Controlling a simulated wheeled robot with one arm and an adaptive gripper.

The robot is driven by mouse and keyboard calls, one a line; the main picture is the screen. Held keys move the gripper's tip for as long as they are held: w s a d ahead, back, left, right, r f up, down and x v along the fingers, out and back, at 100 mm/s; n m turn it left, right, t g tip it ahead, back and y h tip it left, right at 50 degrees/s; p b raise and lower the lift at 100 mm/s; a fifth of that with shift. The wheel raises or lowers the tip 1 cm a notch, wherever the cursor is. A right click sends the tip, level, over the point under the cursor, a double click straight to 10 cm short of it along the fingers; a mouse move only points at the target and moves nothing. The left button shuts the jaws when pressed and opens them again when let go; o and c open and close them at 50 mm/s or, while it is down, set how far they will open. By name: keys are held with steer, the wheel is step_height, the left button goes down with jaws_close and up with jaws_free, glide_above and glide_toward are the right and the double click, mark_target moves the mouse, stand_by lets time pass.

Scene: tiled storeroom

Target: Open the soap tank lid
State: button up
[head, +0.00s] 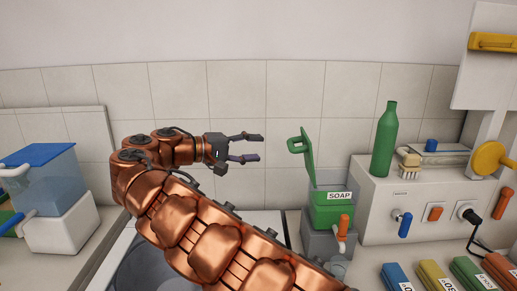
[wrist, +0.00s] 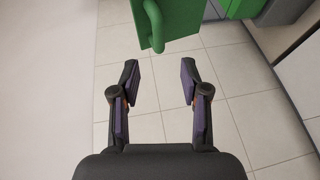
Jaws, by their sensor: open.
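The soap tank (head: 333,215) is a grey and green box with a "SOAP" label, standing on the counter right of centre in the head view. Its green lid (head: 307,153) stands up, steeply raised at the tank's back left, with a green loop handle (head: 295,145) on its left face. My gripper (head: 260,147) is open and empty, to the left of the lid and apart from it. In the wrist view, my gripper's two fingers (wrist: 157,85) are spread, and the lid (wrist: 183,20) with its handle (wrist: 154,25) shows just beyond them.
An orange-handled tap (head: 343,226) is on the tank's front. A white cabinet (head: 395,200) to the right carries a green bottle (head: 386,140), a brush (head: 409,164) and several knobs. A blue-lidded container (head: 40,180) stands at far left. The tiled wall is close behind.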

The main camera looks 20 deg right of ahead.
steer(key=shift+s+a+r, duration=0.1)
steer(key=shift+a, duration=0.85)
steer(key=shift+a, duration=0.1)
steer(key=s+d+m+g+y, duration=0.1)
steer(key=s+d+g+y, duration=0.15)
steer(key=s+d, duration=0.65)
steer(key=s+d+f+g+y, duration=0.1)
steer(key=s+d+f+y, duration=0.4)
steer(key=s, duration=0.6)
steer(key=s+a+f+y, duration=0.4)
steer(key=s+a+f, duration=0.2)
steer(key=s+f, duration=0.3)
steer(key=s+a+f+y, duration=0.4)
steer(key=s+a+f, duration=0.3)
steer(key=s, duration=0.6)
step_height(320, 180, down, 3)
steer(key=shift+s+r+y, duration=0.2)
steer(key=shift+s+y, duration=0.15)
steer(key=shift+s, duration=0.05)
